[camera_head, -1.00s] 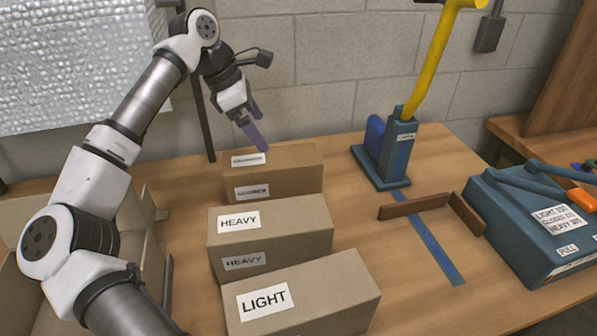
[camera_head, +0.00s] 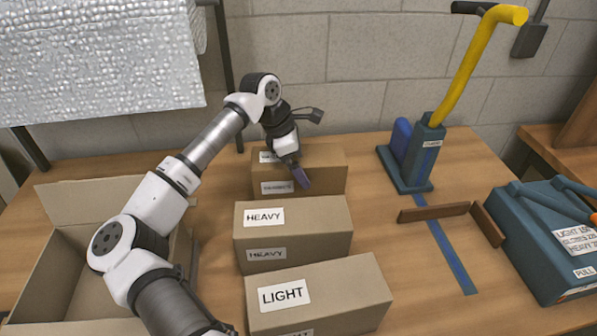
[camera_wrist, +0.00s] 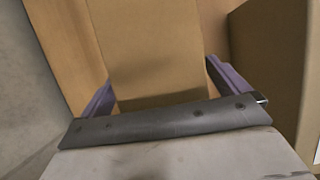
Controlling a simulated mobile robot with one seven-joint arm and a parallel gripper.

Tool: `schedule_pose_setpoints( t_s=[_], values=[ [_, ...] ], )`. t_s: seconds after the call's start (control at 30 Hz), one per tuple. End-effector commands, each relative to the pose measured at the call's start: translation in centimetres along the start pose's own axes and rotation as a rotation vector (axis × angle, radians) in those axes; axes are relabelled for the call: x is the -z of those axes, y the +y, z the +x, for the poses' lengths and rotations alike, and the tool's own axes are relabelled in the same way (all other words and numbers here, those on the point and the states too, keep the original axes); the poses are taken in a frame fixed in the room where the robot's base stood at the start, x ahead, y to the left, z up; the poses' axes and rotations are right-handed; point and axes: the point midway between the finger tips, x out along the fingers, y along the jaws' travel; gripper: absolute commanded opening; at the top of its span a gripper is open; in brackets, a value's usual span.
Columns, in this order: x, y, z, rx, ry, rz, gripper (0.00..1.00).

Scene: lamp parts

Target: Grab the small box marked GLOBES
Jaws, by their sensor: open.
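The small brown box (camera_head: 333,166) stands at the back of the row. Its two white labels are too small and blurred to read, and my gripper hides part of its top and front. My gripper (camera_head: 301,179) points down at this box with purple fingers. In the wrist view, the plain top of a brown box (camera_wrist: 148,45) lies between the two open fingers of my gripper (camera_wrist: 158,78), one at each side. I cannot tell whether the fingers touch it.
A HEAVY box (camera_head: 310,220) stands just in front, and a LIGHT box (camera_head: 345,283) nearer still. An open carton (camera_head: 85,200) is at left. A blue stand with a yellow handle (camera_head: 425,150) and a blue case (camera_head: 535,225) are at right.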

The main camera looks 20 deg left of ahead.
Motion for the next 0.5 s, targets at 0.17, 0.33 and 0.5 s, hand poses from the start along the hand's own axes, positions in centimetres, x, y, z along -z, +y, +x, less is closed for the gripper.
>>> schedule_pose_setpoints(
  t_s=[0.17,0.33,0.5],
  values=[
    [-0.02,-0.03,0.7,0.0,-0.001,0.0,1.0],
    [-0.01,-0.02,0.67,0.0,0.0,0.0,0.95],
    [-0.01,-0.02,0.65,0.0,0.0,0.0,0.72]
  ],
)
